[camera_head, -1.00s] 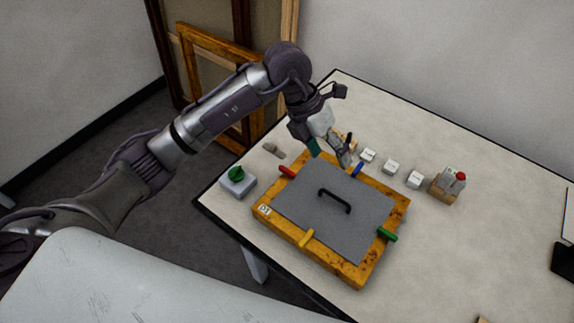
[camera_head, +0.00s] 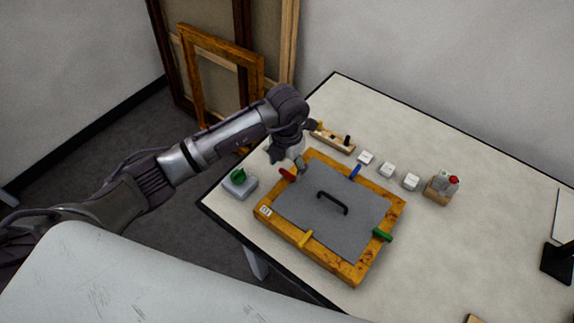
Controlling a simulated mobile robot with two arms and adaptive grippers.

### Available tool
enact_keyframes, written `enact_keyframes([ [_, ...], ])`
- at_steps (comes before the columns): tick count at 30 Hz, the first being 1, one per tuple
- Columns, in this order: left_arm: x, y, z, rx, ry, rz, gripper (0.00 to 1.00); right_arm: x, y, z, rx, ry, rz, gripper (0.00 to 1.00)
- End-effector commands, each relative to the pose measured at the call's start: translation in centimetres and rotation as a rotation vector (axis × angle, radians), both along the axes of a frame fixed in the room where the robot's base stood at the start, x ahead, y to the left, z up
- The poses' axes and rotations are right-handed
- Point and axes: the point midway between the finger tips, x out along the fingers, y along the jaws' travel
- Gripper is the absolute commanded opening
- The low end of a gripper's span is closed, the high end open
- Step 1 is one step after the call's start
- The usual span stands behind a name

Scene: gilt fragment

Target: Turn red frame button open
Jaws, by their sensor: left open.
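The wooden frame (camera_head: 333,262) lies flat on the table, with a grey panel (camera_head: 350,228) and a black handle (camera_head: 332,202) inside it. The red frame button (camera_head: 287,175) sits on the frame's left side, near its upper left corner. A blue button (camera_head: 355,171), a green button (camera_head: 382,235) and a yellow button (camera_head: 305,239) sit on the other sides. My left gripper (camera_head: 299,172) is open, low and right at the red button. I cannot tell whether it touches it. My right gripper is out of view.
A grey block with a green knob (camera_head: 239,177) stands left of the frame. A wooden holder (camera_head: 334,140), small white blocks (camera_head: 387,170) and a wooden caddy (camera_head: 437,193) stand behind and right. The table's right part is mostly clear.

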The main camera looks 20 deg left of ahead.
Motion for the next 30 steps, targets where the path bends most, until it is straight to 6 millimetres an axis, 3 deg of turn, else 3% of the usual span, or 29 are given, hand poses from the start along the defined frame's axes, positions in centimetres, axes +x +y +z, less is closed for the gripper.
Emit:
enact_keyframes([
  [6,0.0,0.0,-1.7,0.0,0.001,0.0,0.77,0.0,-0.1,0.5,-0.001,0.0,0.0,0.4],
  [15,0.0,0.0,-1.9,0.0,-0.001,-0.001,0.75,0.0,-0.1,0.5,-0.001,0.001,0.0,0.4],
  [25,0.0,0.0,-1.9,0.0,0.0,0.0,0.2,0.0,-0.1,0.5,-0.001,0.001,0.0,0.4],
  [30,0.0,0.0,-1.9,0.0,-0.001,-0.005,0.17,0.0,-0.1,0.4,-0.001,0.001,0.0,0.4],
])
